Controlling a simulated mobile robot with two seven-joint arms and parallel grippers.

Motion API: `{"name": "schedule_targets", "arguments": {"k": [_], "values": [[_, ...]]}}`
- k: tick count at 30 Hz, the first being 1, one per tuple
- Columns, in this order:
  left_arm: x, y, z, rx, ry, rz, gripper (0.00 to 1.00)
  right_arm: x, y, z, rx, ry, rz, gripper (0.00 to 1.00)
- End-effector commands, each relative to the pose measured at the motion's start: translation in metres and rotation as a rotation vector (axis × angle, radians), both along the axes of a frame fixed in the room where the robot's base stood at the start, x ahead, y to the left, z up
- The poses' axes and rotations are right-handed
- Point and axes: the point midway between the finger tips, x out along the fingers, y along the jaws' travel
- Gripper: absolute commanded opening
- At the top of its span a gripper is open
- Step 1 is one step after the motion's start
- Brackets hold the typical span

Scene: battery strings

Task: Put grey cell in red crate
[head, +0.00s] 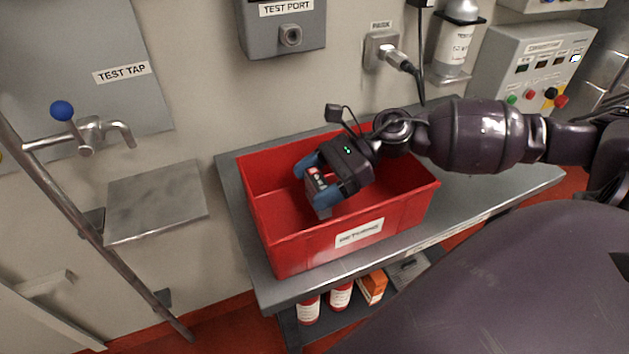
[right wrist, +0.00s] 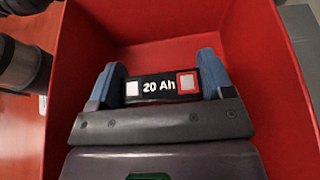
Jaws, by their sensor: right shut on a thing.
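The red crate (head: 330,245), with a white label on its front, stands on a grey bench. My right gripper (head: 318,187) reaches into the crate's opening from the right. It is shut on the grey cell (head: 323,204), whose lower side looks grey in the head view. In the right wrist view the cell's black top (right wrist: 160,87) reads "20 Ah", with a white square and a red square. It sits between the two blue fingers, with red crate walls around it. I cannot tell whether the cell touches the crate floor. My left gripper is not in view.
The grey bench (head: 480,210) has free room right of the crate. A tap (head: 100,130) with a small shelf (head: 155,202) is on the left wall. A test port box (head: 283,28) and a plugged socket (head: 383,50) are on the wall behind. Red cylinders (head: 308,310) stand below.

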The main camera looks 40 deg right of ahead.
Motion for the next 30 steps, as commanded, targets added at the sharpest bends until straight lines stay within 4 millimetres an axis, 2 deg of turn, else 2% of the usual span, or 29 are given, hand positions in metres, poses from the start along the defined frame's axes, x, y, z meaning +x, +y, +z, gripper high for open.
{"name": "schedule_targets", "arguments": {"k": [20, 21, 25, 30], "values": [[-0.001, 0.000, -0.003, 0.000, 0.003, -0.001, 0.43, 0.000, 0.000, -0.012, 0.001, 0.000, 0.000, 0.42], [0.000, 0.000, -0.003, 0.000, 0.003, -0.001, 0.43, 0.000, 0.000, -0.012, 0.000, 0.001, 0.001, 0.80], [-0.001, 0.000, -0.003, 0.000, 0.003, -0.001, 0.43, 0.000, 0.000, -0.013, 0.001, 0.003, 0.000, 1.00], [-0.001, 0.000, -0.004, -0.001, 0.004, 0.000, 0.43, -0.001, 0.000, -0.013, 0.001, 0.004, 0.000, 1.00]]}}
